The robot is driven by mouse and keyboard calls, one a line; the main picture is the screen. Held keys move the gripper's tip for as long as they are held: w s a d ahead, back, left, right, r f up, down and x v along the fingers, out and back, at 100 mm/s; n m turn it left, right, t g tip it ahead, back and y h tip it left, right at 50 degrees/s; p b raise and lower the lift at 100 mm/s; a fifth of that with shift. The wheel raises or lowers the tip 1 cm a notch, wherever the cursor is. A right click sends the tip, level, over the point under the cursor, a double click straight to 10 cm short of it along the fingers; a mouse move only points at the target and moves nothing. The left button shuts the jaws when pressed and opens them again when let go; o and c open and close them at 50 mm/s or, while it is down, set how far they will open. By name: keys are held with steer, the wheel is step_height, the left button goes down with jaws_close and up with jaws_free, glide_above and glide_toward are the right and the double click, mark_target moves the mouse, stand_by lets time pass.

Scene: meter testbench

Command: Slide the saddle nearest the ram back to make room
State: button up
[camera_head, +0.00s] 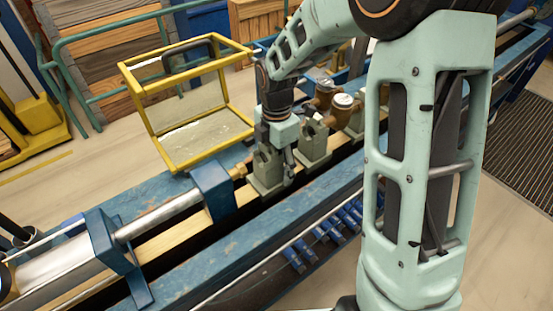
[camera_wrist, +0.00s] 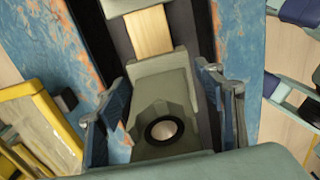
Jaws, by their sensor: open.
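The saddle nearest the ram (camera_head: 267,178) is a grey-green notched block on the bench bed, just right of the ram's brass-coloured tip. The ram (camera_head: 160,217) is a silver rod running through blue brackets at the left. My gripper (camera_head: 278,158) is over this saddle, pointing down, with a finger along its right side. In the wrist view, my open gripper (camera_wrist: 164,88) has one finger on each side of the saddle (camera_wrist: 158,82), which has a dark ring with a pale centre. I cannot tell whether the fingers touch it. My arm hides part of the bench.
Another grey-green saddle (camera_head: 314,143) stands a little farther right along the bed. Brass fittings with white tops (camera_head: 343,103) are beyond it. A yellow-framed guard (camera_head: 200,145) stands behind the bench. Blue bench rails (camera_head: 265,240) run along the front.

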mark_target(261, 166)
jaws_close()
stand_by(0.5)
steer(key=shift+a, duration=0.15)
steer(key=shift+s+a, duration=0.7)
steer(key=shift+a, duration=0.25)
steer(key=shift+s+a, duration=0.7)
steer(key=shift+a, duration=0.25)
jaws_free()
